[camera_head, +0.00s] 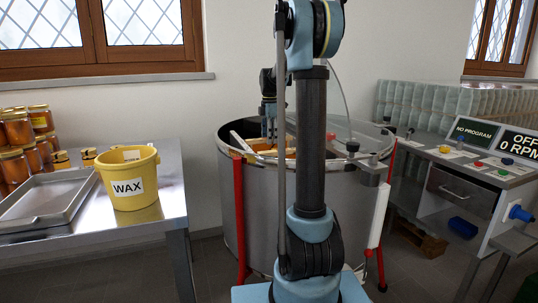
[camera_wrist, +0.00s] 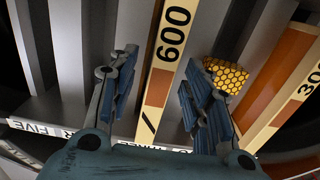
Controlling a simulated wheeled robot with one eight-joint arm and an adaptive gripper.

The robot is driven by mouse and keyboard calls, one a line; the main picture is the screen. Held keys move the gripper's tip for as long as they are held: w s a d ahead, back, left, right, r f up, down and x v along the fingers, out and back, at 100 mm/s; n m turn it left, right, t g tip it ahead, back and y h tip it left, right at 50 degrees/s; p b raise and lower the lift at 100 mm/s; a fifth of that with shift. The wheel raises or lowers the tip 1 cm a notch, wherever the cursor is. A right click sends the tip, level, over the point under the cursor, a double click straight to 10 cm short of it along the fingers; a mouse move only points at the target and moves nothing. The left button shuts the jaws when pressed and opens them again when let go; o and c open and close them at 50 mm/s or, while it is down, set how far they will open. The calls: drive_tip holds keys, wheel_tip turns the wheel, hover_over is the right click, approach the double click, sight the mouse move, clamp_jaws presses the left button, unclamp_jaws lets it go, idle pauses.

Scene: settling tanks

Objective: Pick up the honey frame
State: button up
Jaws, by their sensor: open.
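My gripper (camera_head: 269,118) points down just above the open top of a steel drum (camera_head: 250,205). The wrist view shows its two fingers (camera_wrist: 158,82) spread apart and empty. A pale wooden bar marked 600 (camera_wrist: 168,55) runs through the gap between them; I cannot tell whether it touches either finger. A patch of yellow honeycomb (camera_wrist: 226,75) shows beside the right finger, partly hidden by it. Farther right is another wooden piece with an orange-brown face (camera_wrist: 292,55), marked 300. In the head view, orange and wooden parts (camera_head: 262,145) show inside the drum, largely hidden by my arm.
The drum has a rim with red legs (camera_head: 240,222). A steel table at left holds a yellow WAX bucket (camera_head: 130,178), a metal tray (camera_head: 45,200) and honey jars (camera_head: 18,130). At right stands a control panel (camera_head: 490,158) reading OFF, 0 RPM.

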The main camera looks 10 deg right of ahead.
drive_tip(key=shift+f, duration=0.95)
clamp_jaws()
drive_tip(key=shift+r, duration=0.2)
